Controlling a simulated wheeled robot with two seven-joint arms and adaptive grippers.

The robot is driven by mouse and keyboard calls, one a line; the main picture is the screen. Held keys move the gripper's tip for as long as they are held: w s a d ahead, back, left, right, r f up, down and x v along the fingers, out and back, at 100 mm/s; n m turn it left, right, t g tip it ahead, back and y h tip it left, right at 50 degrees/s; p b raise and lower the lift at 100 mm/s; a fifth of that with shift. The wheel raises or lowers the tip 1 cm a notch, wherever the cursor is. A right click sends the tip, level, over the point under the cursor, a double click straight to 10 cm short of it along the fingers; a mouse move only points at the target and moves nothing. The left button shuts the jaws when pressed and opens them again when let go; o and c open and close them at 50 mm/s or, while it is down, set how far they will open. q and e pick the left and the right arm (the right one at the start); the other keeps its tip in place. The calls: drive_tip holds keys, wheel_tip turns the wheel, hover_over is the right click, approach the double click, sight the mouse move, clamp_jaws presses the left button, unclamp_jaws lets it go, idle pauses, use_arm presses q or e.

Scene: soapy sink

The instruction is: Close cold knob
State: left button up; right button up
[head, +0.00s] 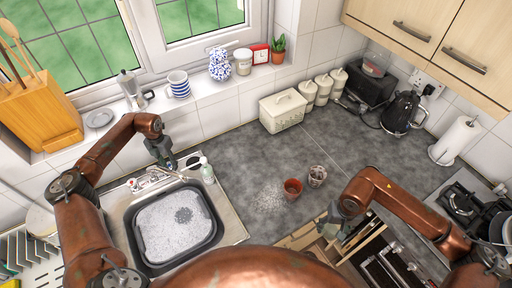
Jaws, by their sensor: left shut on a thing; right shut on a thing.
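The metal tap (152,180) stands behind the sink at the left, with a red-marked knob (131,184) on its left side. The cold knob is at the tap's right side, mostly hidden by my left gripper (171,164). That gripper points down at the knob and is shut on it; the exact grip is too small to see. My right gripper (331,229) is at the counter's front edge, over an open drawer (318,246). It is shut on part of the drawer, but which part is hard to tell.
The sink holds a dark basin (128,225) of soapy water. A soap bottle (207,171) stands close to the right of my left gripper. A terracotta pot (292,188) and another small pot (317,176) stand on the counter beside white spilled grains (268,197).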

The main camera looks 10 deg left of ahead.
sight(170, 165)
use_arm(q)
drive_tip(key=shift+w+r, duration=0.1)
idle(0.3)
drive_tip(key=o, duration=1.2)
drive_tip(key=shift+c, duration=0.2)
wheel_tip(170, 165, up, 12)
